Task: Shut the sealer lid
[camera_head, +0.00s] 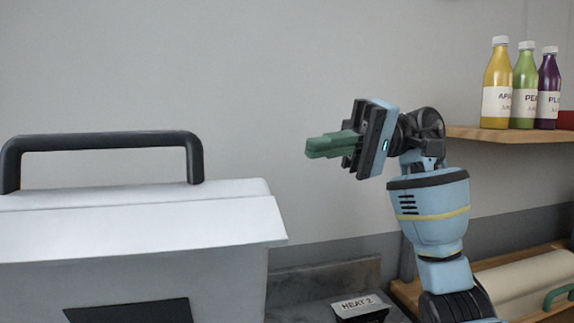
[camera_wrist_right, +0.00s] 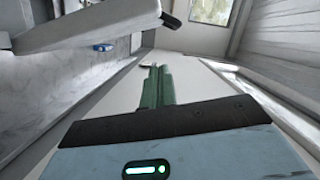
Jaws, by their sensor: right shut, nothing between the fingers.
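The sealer (camera_head: 170,285) stands at the left of the head view, a pale grey box with a dark panel on its front. Its lid (camera_head: 130,228) lies across the top, with a black bar handle (camera_head: 110,140) standing up from it. I cannot tell whether the lid is fully down. My right gripper (camera_head: 310,147) is to the right of the handle, at about its height in the picture, apart from it. Its green fingers are together and empty, pointing left. The fingers (camera_wrist_right: 157,75) also show together in the right wrist view. My left gripper is not in view.
A wooden shelf (camera_head: 500,133) at the right holds a yellow bottle (camera_head: 497,85), a green bottle (camera_head: 525,87) and a purple bottle (camera_head: 547,90). A "HEAT 2" label (camera_head: 357,304) sits low in the middle. A pale roll (camera_head: 525,278) lies at lower right.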

